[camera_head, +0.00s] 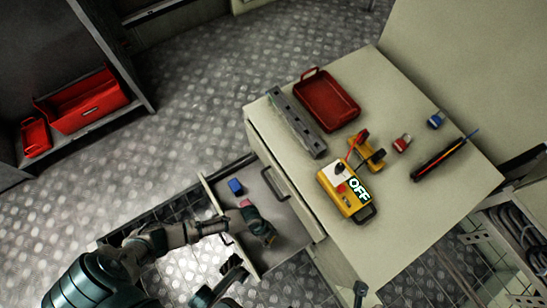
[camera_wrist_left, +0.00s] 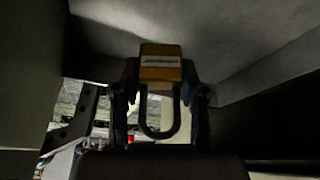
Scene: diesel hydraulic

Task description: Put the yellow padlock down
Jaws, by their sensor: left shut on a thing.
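The yellow padlock (camera_wrist_left: 160,66) is between the fingers of my left gripper (camera_wrist_left: 162,95) in the left wrist view, with its body up and its shackle hanging down in the picture. In the head view my left gripper (camera_head: 262,228) is inside the open drawer (camera_head: 290,232), shut on the padlock, which shows only as a small yellow patch (camera_head: 270,239). I cannot tell whether the padlock touches the drawer floor. A dark jointed part (camera_head: 232,272) at the bottom edge looks like my right gripper; its fingers cannot be made out.
In the drawer lie a blue padlock (camera_head: 236,187) and a pink-red item (camera_head: 246,204) close to my gripper. The cabinet top holds a red tray (camera_head: 327,99), a grey bar (camera_head: 296,122), a yellow OFF controller (camera_head: 343,188), red (camera_head: 402,143) and blue (camera_head: 436,120) padlocks, and a dark tool (camera_head: 440,160).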

